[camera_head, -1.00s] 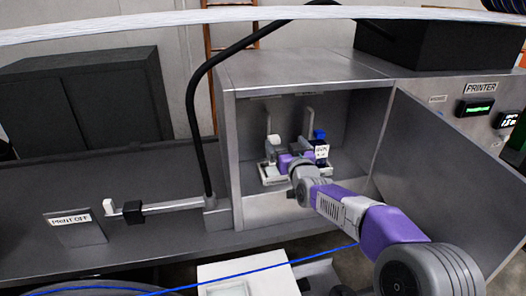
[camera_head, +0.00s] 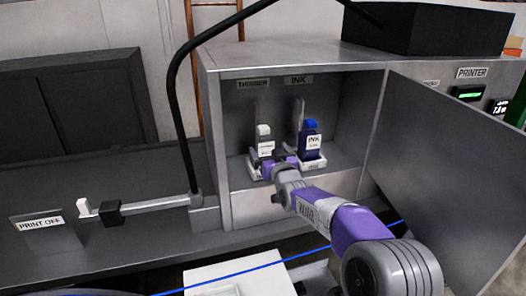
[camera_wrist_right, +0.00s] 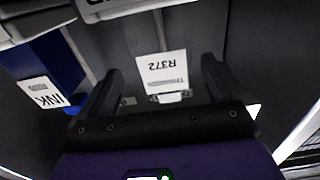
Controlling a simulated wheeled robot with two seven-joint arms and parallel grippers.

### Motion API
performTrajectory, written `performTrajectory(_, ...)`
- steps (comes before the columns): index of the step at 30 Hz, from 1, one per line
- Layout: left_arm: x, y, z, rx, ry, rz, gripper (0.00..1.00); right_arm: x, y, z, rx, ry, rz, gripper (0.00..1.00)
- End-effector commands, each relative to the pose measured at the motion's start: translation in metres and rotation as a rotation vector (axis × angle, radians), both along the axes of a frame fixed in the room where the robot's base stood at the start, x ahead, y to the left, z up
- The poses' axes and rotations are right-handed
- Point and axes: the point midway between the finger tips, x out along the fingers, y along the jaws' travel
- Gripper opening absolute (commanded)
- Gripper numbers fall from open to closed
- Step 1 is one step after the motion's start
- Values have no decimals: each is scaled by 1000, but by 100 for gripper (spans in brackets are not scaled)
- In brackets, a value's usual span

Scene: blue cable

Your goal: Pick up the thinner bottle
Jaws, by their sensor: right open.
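The thinner bottle (camera_head: 264,145), with a white cap and pale label, stands upright on the left inside the open cabinet, under the THINNER sign. My right gripper (camera_head: 277,166) reaches into the cabinet, low in front of this bottle. In the right wrist view, the gripper (camera_wrist_right: 160,78) is open, and the white label R372 of the thinner bottle (camera_wrist_right: 162,68) shows upside down between its two fingers. Contact cannot be told. The bottle's lower part is partly hidden by the gripper in the head view. My left gripper is not in view.
An ink bottle (camera_head: 311,143) with a blue cap stands close on the right; it also shows in the right wrist view (camera_wrist_right: 55,75). The cabinet door (camera_head: 440,165) is open to the right. A lever (camera_head: 140,206) and a PRINT OFF sign (camera_head: 41,224) are at left.

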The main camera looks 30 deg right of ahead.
Motion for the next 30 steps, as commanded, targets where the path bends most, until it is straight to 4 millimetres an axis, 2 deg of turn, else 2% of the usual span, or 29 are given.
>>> performTrajectory(12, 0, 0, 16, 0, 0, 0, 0, 46, -6, 4, -3, 2, -1, 98)
performTrajectory(21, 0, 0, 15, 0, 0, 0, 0, 49, -7, 4, 1, 0, 0, 98)
performTrajectory(30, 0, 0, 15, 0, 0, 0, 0, 49, -7, 4, 0, 0, 0, 52)
